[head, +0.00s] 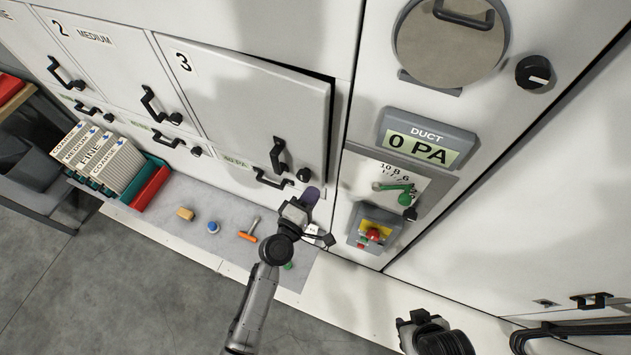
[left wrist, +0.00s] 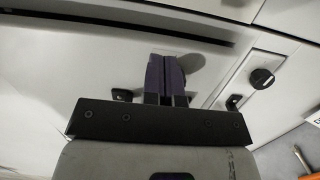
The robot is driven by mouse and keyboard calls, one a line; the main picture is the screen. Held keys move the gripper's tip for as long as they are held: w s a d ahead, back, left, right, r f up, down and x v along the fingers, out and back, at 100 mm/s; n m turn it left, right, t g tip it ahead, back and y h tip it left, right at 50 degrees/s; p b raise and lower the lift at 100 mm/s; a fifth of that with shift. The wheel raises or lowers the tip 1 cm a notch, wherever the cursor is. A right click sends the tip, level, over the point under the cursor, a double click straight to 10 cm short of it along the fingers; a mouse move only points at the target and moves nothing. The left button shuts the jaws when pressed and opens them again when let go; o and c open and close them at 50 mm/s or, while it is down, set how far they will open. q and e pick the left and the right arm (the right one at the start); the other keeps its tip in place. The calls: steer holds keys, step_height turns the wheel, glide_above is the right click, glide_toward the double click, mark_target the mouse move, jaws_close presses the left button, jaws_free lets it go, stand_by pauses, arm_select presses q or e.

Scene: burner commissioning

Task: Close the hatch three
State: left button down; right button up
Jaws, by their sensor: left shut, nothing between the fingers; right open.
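Hatch three (head: 245,95) is the white door marked 3 in the head view. Dark gaps show along its top and right edges, so it stands slightly ajar. It has a black handle (head: 278,157) and a round black knob (head: 304,174) near its lower right corner. My left gripper (head: 312,194) is just below and right of that corner, its purple fingers shut and empty. In the left wrist view the shut fingers (left wrist: 165,75) point at white panelling; contact cannot be told. A black knob (left wrist: 262,78) shows right of them. My right gripper (head: 430,330) is open at the bottom, low and away from the hatch.
Right of the hatch are a duct display (head: 428,140) reading 0 PA, a gauge panel with a green lever (head: 395,187) and a red button (head: 374,234). An orange-handled tool (head: 247,237), a blue item (head: 213,227) and a tan block (head: 185,214) lie on the ledge below. Filters (head: 105,160) stand at left.

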arm_select(q)
steer(key=s+d, duration=0.3)
steer(key=s, duration=0.6)
steer(key=m+y+p, duration=0.1)
steer(key=m+p, duration=0.2)
steer(key=m, duration=1.4)
glide_toward(317, 151)
steer(key=shift+t, duration=0.3)
steer(key=p+x, duration=0.1)
steer(key=x, duration=0.6)
steer(key=shift+w+d+f, duration=0.15)
steer(key=shift+w+d, duration=0.05)
